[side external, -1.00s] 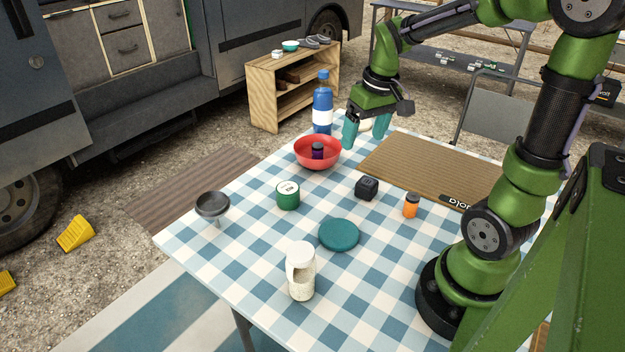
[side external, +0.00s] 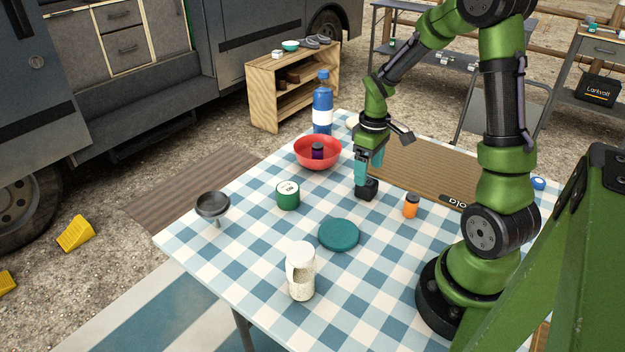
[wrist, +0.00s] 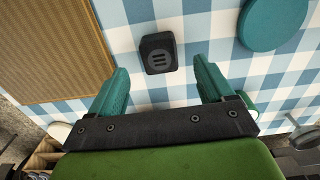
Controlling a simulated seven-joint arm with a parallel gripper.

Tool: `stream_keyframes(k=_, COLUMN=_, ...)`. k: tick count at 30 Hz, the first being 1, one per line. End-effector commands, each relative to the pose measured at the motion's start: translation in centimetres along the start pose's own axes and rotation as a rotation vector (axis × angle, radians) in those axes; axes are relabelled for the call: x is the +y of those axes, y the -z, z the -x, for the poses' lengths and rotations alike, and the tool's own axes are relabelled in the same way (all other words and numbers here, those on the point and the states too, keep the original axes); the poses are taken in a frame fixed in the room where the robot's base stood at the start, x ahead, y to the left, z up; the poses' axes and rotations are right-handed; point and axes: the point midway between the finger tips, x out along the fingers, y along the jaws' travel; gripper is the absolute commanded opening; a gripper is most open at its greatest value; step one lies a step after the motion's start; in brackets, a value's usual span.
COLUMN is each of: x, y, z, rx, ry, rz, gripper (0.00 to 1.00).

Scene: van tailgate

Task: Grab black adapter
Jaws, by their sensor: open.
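The black adapter (side external: 367,191) is a small dark block on the checkered tablecloth, between the green tin and the orange bottle. In the wrist view the adapter (wrist: 158,53) lies flat, with several slots on its face. My gripper (side external: 364,178) is right above the adapter in the side view, its teal fingers partly overlapping it. In the wrist view my gripper (wrist: 160,76) is open, with the adapter just beyond the fingertips, roughly centred between them. I cannot tell whether a finger touches it.
A brown mat (side external: 425,172) lies behind and right of the adapter. An orange bottle (side external: 411,205) stands to its right, a teal disc (side external: 338,234) in front, a green tin (side external: 287,195) to the left. A red bowl (side external: 310,160) holding a dark jar stands behind left, near a blue bottle (side external: 322,105).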

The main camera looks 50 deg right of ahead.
Motion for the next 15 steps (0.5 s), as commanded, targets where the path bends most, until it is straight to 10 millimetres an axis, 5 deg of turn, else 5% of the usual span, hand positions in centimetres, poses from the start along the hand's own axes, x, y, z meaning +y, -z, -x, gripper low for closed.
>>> stream_keyframes(k=15, x=0.0, y=-0.1, z=-5.7, rx=-0.001, ry=0.002, rz=-0.001, gripper=0.81)
